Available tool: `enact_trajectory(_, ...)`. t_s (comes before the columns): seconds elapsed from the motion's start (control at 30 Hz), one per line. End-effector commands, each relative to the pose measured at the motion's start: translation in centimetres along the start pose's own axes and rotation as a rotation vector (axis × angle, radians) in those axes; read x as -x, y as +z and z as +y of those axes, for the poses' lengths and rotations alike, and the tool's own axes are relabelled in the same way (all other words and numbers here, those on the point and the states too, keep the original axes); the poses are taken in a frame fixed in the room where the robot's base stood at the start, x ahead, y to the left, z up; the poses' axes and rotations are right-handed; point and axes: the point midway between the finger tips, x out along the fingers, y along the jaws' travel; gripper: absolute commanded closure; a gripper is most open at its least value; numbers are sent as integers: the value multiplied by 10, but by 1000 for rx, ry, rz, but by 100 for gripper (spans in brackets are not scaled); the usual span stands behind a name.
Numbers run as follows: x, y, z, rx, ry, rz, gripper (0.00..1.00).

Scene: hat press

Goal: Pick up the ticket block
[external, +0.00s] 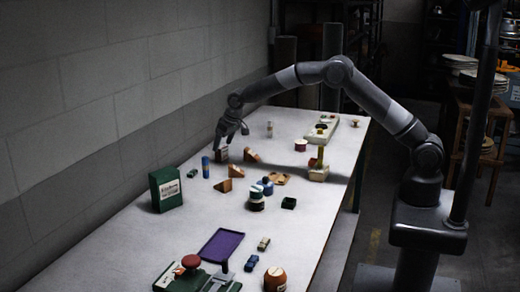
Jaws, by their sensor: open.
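My gripper (231,137) is open and points down over the far left part of the long white table (325,215). A small brownish block with a pale face (222,155) stands just below the fingers, close to the left fingertip. It may be the ticket block, but it is too small and dark to be sure. I cannot tell whether the finger touches it or is only in front of it. Nothing shows held between the fingers.
A blue cylinder (205,167) and wooden wedges (252,156) stand near the block. A dark green box (166,189) is by the wall. The right front edge is mostly clear.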

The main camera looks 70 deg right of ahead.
Motion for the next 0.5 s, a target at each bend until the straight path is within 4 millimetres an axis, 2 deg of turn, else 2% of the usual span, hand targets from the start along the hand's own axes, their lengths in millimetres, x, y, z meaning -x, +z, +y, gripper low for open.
enact_trajectory(0.5,-55,0,6,0,0,0,24)
